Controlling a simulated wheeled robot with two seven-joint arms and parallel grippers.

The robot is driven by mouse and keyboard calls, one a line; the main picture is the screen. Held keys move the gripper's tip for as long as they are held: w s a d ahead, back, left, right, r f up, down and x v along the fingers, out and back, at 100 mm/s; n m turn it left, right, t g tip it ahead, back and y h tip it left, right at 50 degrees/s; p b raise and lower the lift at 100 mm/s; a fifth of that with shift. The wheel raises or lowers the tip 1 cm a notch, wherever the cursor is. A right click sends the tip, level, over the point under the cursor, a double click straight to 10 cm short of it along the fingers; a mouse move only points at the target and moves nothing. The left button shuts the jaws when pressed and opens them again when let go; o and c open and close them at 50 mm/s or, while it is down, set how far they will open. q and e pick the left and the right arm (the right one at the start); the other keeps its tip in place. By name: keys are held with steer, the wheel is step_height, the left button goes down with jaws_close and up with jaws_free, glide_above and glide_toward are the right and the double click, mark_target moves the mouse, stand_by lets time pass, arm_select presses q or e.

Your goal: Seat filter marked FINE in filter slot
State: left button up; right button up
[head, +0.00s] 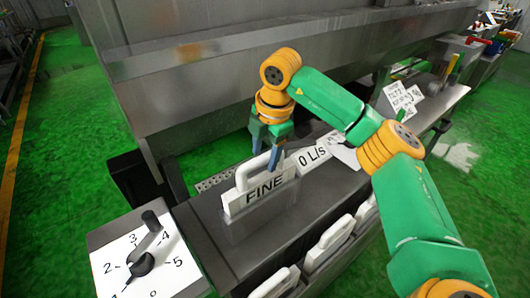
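The filter marked FINE (262,192) is a white plate with a raised handle. It stands upright on the dark grey counter, left of a white sign reading 0 L/s. My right gripper (267,158) points down at the right end of the filter's handle, with its blue fingers close to or over it. I cannot tell whether the fingers touch or grip the handle. The filter slot is not clearly visible, and the filter's lower edge meets the counter without a visible gap. My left gripper is out of view.
Several white handled plates (330,243) stand along the counter's front side. A dial panel (112,252) with a dark lever is at the lower left. The 0 L/s sign (313,157) is close right of the filter. A grey metal wall (190,100) rises behind.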

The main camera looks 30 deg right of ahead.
step_height(320, 180, up, 7)
steer(key=s, duration=0.1)
steer(key=shift+s+b, duration=0.25)
steer(key=shift+b, duration=0.1)
steer(key=shift+d, duration=0.15)
stand_by(0.3)
